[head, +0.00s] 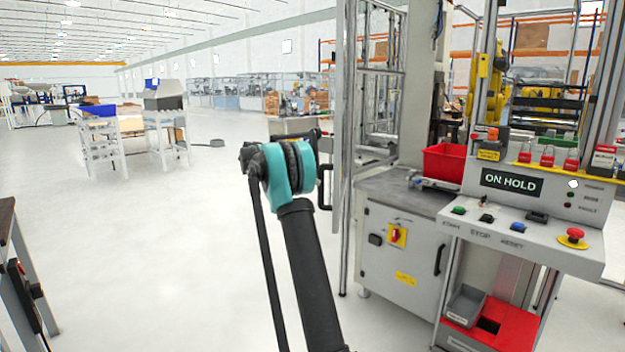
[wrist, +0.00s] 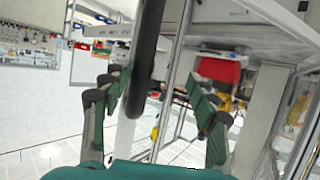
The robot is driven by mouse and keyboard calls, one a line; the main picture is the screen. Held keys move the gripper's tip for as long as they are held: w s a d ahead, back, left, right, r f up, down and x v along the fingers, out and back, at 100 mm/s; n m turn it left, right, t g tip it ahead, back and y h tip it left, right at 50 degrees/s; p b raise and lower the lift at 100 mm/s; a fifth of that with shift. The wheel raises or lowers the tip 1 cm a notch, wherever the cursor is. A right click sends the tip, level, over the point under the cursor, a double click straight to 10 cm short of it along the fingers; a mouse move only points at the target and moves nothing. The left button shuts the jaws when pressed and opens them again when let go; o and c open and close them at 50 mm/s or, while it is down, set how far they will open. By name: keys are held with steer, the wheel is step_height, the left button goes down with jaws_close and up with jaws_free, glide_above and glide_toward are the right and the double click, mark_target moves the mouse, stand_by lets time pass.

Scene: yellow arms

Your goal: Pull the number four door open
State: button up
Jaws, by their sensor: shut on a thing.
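The door is a tall metal-framed panel (head: 345,150) left of the machine cell in the head view, seen nearly edge-on. Its black bar handle (head: 325,187) sticks out on the left side, right beside my teal wrist. No number four is readable on it. In the wrist view the black handle (wrist: 146,55) runs down between the fingers of my gripper (wrist: 157,88), close against the left finger. My gripper is shut on this handle. In the head view my arm hides most of the gripper.
The machine's grey cabinet (head: 395,245) and control panel (head: 520,215) with an "ON HOLD" display stand to the right. A red bin (head: 445,163) sits on the worktop. Open pale floor (head: 150,240) lies to the left, with a dark table (head: 12,235) at the left edge.

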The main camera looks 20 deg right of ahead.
steer(key=shift+w, duration=0.1)
steer(key=v, duration=1.2)
steer(key=shift+c, duration=0.6)
